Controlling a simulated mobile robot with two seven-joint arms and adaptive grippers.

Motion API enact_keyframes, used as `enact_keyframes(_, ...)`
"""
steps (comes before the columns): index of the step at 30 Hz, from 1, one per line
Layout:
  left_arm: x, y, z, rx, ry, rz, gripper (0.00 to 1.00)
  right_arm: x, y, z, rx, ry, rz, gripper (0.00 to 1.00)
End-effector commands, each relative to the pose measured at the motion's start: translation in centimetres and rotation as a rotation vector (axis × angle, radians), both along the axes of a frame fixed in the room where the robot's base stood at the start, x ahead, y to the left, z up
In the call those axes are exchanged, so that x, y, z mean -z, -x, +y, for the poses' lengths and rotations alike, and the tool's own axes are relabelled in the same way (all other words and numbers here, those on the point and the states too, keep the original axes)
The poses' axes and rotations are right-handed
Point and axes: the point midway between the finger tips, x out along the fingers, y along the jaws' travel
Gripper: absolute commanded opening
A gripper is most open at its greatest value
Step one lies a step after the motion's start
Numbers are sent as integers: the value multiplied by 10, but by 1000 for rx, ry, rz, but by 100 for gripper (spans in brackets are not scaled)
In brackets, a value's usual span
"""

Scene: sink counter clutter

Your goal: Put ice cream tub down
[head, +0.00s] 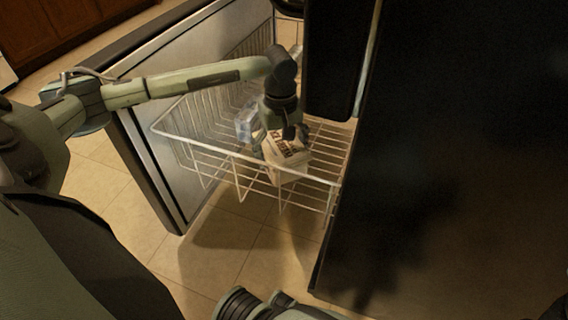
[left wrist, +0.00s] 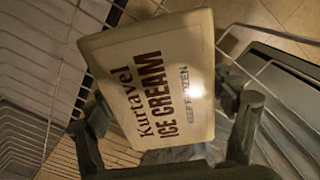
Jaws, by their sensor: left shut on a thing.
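The ice cream tub (head: 288,160) is a cream-white carton with dark lettering, tilted in the head view. In the left wrist view the tub (left wrist: 150,80) reads "Kurtavel ICE CREAM". My left gripper (head: 281,136) points down and is shut on the tub, with a finger on either side. The tub is at the wire basket (head: 188,147) of the pulled-out drawer. I cannot tell whether its underside touches the wires.
A blue-and-white package (head: 246,122) lies in the basket, left of the tub. A large dark door (head: 440,170) stands close on the right. The drawer's steel front (head: 165,140) is on the left. Tiled floor (head: 215,250) lies below.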

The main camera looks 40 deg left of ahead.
Motion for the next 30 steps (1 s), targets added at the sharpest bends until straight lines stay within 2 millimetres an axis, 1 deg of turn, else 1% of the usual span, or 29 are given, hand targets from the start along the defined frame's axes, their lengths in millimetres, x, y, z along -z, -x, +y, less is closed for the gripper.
enact_keyframes(2,8,0,0,0,1,-1,32,1,0,0,0,3,-6,40)
enact_keyframes(7,37,0,0,0,0,1,32,1,-1,1,0,15,-23,40)
enact_keyframes(9,44,0,0,1,0,0,32,0,-2,2,0,20,-28,40)
enact_keyframes(17,46,-1,0,1,0,-4,32,-2,-2,2,0,21,-30,40)
enact_keyframes(21,50,-1,0,0,-1,-3,32,1,-3,2,0,21,-29,40)
enact_keyframes(22,49,0,0,0,-1,-1,86,-1,-3,2,0,23,-30,40)
enact_keyframes(25,49,0,0,0,-1,-1,98,-2,-3,2,1,24,-33,40)
enact_keyframes(26,49,0,0,0,-1,-1,100,-2,-2,2,0,23,-34,40)
enact_keyframes(30,49,0,0,0,-1,-1,100,-3,-2,2,0,24,-37,40)
